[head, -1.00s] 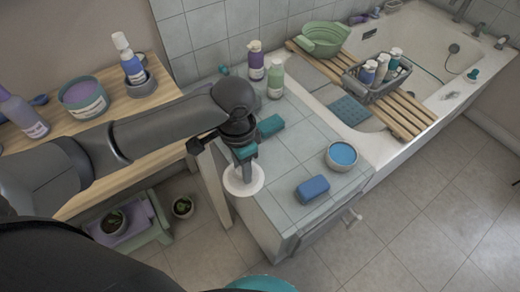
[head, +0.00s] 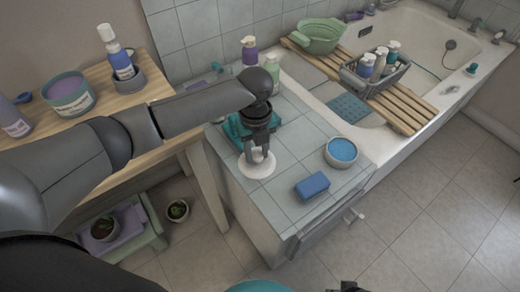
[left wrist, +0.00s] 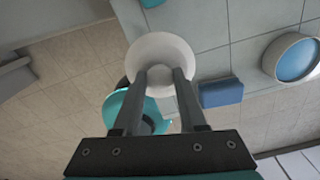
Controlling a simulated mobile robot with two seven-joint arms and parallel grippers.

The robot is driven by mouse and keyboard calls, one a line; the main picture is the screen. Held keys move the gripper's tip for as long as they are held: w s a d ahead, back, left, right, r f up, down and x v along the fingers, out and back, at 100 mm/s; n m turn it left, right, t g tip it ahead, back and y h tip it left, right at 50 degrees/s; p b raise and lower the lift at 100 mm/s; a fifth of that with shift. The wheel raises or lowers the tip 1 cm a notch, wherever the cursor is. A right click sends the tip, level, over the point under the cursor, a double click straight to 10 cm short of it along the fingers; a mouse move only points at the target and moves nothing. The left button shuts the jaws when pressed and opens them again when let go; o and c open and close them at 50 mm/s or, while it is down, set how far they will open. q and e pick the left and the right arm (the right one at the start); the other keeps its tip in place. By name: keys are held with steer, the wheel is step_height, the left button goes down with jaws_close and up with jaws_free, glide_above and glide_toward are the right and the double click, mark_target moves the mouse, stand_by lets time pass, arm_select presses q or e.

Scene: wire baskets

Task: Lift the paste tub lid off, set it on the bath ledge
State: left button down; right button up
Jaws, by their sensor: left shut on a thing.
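The paste tub lid (head: 246,172) is a white round disc with a small knob. My left gripper (head: 258,153) points down, shut on that knob. The lid overlaps the left edge of the tiled bath ledge (head: 288,172) in the picture; whether it touches the tiles I cannot tell. In the left wrist view the lid (left wrist: 160,42) shows between and beyond the fingers (left wrist: 158,78). A round open tub with blue contents (head: 341,152), likely the paste tub, stands on the ledge to the right. A dark piece at the bottom edge may be my right gripper (head: 347,287).
A blue sponge (head: 312,186) lies on the ledge near the tub. A teal object (head: 238,127) and bottles (head: 272,74) stand behind my gripper. The wooden shelf (head: 165,143) is at left. A basket (head: 375,75) sits on the bath's slatted board. Tiles between lid and tub are clear.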

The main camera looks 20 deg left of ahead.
arm_select(q)
steer(key=m, duration=0.1)
steer(key=w+f+m, duration=0.1)
steer(key=m, duration=0.1)
steer(key=shift+w+b, duration=0.2)
steer(key=shift+b, duration=0.1)
steer(key=m, duration=0.1)
steer(key=w+m, duration=0.1)
steer(key=m, duration=0.1)
steer(key=shift+f, duration=0.3)
arm_select(e)
steer(key=shift+w+a+r, duration=0.2)
steer(key=shift+w+r, duration=0.05)
steer(key=shift+r, duration=0.25)
steer(key=shift+w+a+r, duration=0.2)
steer(key=shift+w+r, duration=0.05)
steer(key=shift+r, duration=0.25)
